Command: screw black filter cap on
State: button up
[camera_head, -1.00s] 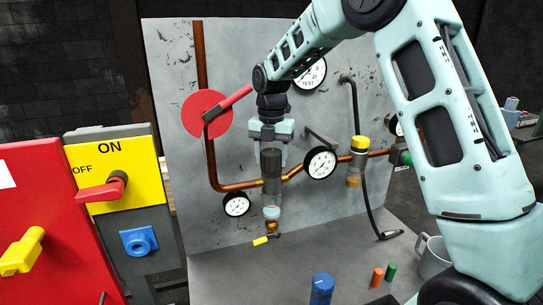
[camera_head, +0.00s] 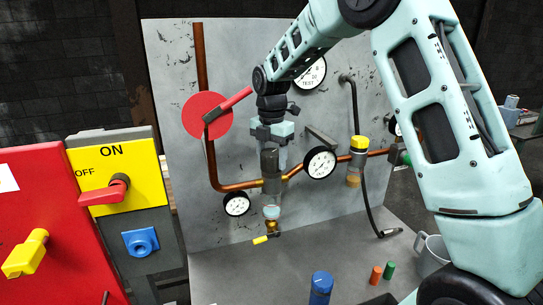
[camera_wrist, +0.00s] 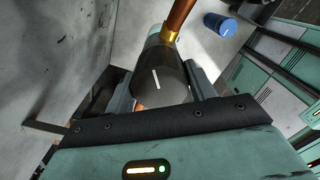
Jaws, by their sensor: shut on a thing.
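The black filter cap (camera_head: 269,163) sits upright on top of the filter housing (camera_head: 271,186) in the copper pipe line, in the head view. No gap shows between cap and housing at this size. My gripper (camera_head: 270,146) points down from above and is shut on the cap. In the wrist view the cap (camera_wrist: 157,80), dark with a white line on its top, lies between the two fingers of my gripper (camera_wrist: 163,92). The threads are hidden. A clear bowl (camera_head: 271,212) hangs below the housing.
A red disc with a handle (camera_head: 207,114) is left of my gripper. Gauges (camera_head: 320,162) and a yellow-capped filter (camera_head: 358,145) stand to the right. A blue cylinder (camera_head: 321,288) stands on the bench (camera_head: 240,282) in front, with orange and green pegs (camera_head: 376,274) beside it.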

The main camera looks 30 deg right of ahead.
jog(key=shift+r, duration=0.1)
jog(key=shift+m+p, duration=0.3)
jog(key=shift+m, duration=0.8)
jog(key=shift+m, duration=1.1)
jog(key=shift+m+p, duration=0.3)
jog(key=shift+p, duration=0.1)
jog(key=o, duration=1.1)
jog(key=shift+c, duration=0.2)
